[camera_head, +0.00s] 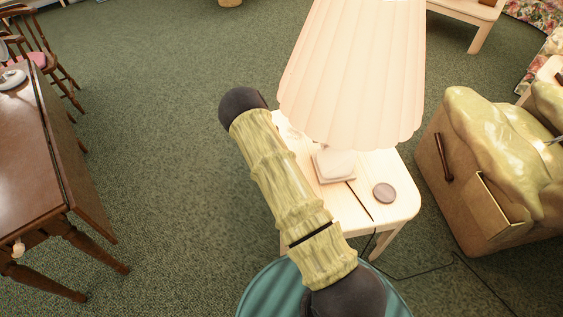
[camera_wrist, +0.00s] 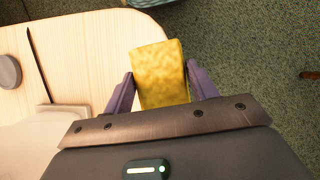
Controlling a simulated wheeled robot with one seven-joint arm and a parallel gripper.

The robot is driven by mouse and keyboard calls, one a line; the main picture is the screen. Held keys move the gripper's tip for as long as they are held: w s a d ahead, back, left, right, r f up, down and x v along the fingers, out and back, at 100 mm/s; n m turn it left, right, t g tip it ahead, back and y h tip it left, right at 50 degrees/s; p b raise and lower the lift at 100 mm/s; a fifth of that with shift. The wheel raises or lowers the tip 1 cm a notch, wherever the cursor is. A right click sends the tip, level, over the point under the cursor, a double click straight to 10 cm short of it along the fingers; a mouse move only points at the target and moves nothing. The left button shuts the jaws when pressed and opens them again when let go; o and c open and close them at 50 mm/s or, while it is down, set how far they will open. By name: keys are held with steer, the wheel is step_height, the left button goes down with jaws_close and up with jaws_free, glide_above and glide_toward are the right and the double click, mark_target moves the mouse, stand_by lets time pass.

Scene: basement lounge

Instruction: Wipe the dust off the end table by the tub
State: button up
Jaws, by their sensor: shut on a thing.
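In the wrist view the table top (camera_wrist: 85,45) fills the left part. My gripper (camera_wrist: 160,85) is shut on a yellow sponge (camera_wrist: 160,75), held between its purple fingers over the table's edge. I cannot tell whether the sponge touches the wood. My gripper and the sponge are hidden in the head view, where my arm crosses the table. I cannot make out dust on the visible wood.
A large pleated lamp (camera_head: 352,70) covers the table's far part. An armchair (camera_head: 470,170) stands right, a brown table (camera_head: 30,160) left. Green carpet is open between.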

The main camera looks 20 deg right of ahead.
steer(key=s+a+r+p, duration=0.1)
steer(key=p, duration=0.3)
steer(key=s+a+r+p, duration=0.1)
steer(key=r+p, duration=0.1)
steer(key=p, duration=0.2)
steer(key=shift+s+r+p, duration=0.2)
steer(key=shift+s+p, duration=0.05)
steer(key=shift+p, duration=0.1)
steer(key=p, duration=0.1)
steer(key=s+p, duration=0.1)
steer(key=shift+a+r+p, duration=0.3)
steer(key=shift+a+p, duration=0.05)
steer(key=shift+a, duration=0.05)
steer(key=shift+s+a+p, duration=0.1)
steer(key=shift+s+p, duration=0.1)
steer(key=shift+p, duration=0.1)
steer(key=shift+f, duration=0.2)
steer(key=shift+w+a, duration=0.1)
steer(key=shift+a, duration=0.1)
